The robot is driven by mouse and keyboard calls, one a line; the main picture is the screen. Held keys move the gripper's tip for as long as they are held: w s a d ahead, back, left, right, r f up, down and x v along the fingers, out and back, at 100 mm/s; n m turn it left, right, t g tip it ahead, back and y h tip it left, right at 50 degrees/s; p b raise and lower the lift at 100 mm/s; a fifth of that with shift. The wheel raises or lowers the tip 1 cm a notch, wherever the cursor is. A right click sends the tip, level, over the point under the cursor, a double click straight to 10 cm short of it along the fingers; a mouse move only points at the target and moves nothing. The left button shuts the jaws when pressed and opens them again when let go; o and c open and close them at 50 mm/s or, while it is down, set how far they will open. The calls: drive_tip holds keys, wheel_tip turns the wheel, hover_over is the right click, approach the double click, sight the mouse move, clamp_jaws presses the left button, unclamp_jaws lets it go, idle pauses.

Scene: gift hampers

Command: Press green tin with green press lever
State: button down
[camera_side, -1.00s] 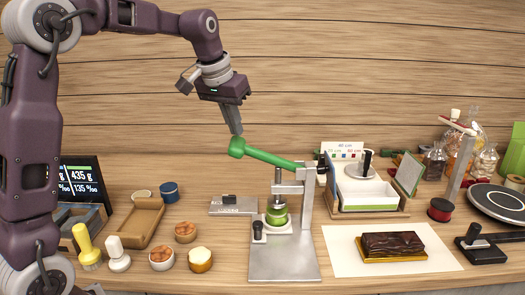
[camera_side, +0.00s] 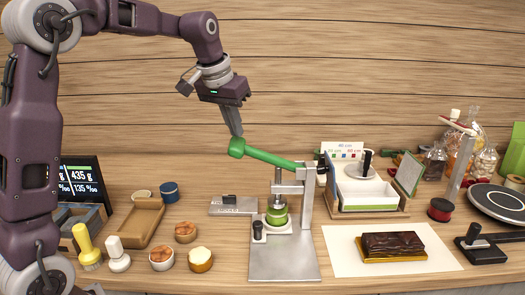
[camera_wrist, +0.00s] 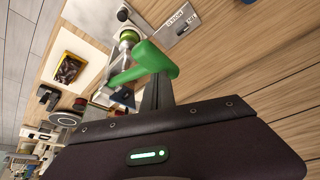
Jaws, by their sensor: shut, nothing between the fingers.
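The green press lever (camera_side: 268,156) slopes up to the left from the metal press, its thick knob end raised. My gripper (camera_side: 236,134) is shut and empty, pointing down with its tips at the top of that knob. The green tin (camera_side: 277,215) sits in the press (camera_side: 284,262) under the plunger. I cannot tell whether the plunger touches the tin. The tin also shows in the wrist view (camera_wrist: 128,36).
A white sheet with a dark chocolate block (camera_side: 393,245) lies right of the press. Several small pots, including a cream-topped one (camera_side: 200,260), stand left of it. A metal plate (camera_side: 234,206) lies behind left. A box with a white tray (camera_side: 368,194) stands behind right.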

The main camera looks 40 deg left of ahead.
sight(234, 141)
drive_tip(key=shift+f, duration=2.35)
drive_tip(key=shift+f, duration=1.4)
drive_tip(key=shift+s+f, duration=0.1)
drive_tip(key=shift+f, duration=0.95)
drive_tip(key=shift+s+f, duration=0.1)
drive_tip(key=shift+f, duration=0.05)
